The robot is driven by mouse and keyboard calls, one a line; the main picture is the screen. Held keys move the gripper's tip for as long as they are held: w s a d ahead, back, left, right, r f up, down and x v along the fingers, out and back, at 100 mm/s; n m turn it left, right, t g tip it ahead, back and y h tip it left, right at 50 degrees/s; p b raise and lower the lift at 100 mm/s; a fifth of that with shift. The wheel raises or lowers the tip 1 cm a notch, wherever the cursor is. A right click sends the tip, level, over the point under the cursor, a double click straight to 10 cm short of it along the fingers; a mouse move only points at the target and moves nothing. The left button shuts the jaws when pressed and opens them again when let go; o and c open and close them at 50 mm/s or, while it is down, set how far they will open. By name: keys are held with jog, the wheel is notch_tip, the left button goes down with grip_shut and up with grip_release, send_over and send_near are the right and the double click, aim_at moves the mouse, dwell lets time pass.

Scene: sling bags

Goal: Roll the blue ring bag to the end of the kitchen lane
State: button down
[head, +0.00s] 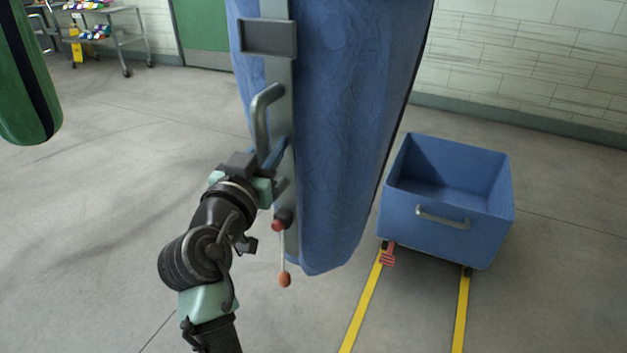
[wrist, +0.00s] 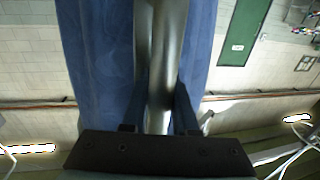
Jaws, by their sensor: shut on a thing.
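The large blue bag (head: 345,130) hangs in the middle of the head view, close to me. Its top is cut off by the frame, so no ring shows. A grey strip with a label holder (head: 268,37) and a bent grey handle (head: 261,120) runs down its left side. My gripper (head: 277,168) is at the lower part of that handle. In the wrist view, my gripper (wrist: 161,98) has one finger on each side of the grey handle (wrist: 159,60) and is shut on it. A red knob (head: 278,225) and a cord with an orange end (head: 285,280) sit below my gripper.
A blue bin (head: 443,226) stands right of the bag, at two yellow floor lines (head: 362,300), with a red tag by its near left corner. A green bag (head: 25,85) hangs at far left. A metal cart (head: 110,42) stands at the back. The left floor is clear.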

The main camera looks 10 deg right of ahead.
jog(key=shift+w+a+b, duration=0.35)
jog(key=shift+w+a, duration=0.2)
jog(key=shift+a, duration=0.3)
jog(key=shift+w+a+b, duration=0.35)
jog(key=shift+w+a, duration=0.2)
jog(key=shift+a, duration=0.25)
jog(key=shift+f, duration=0.1)
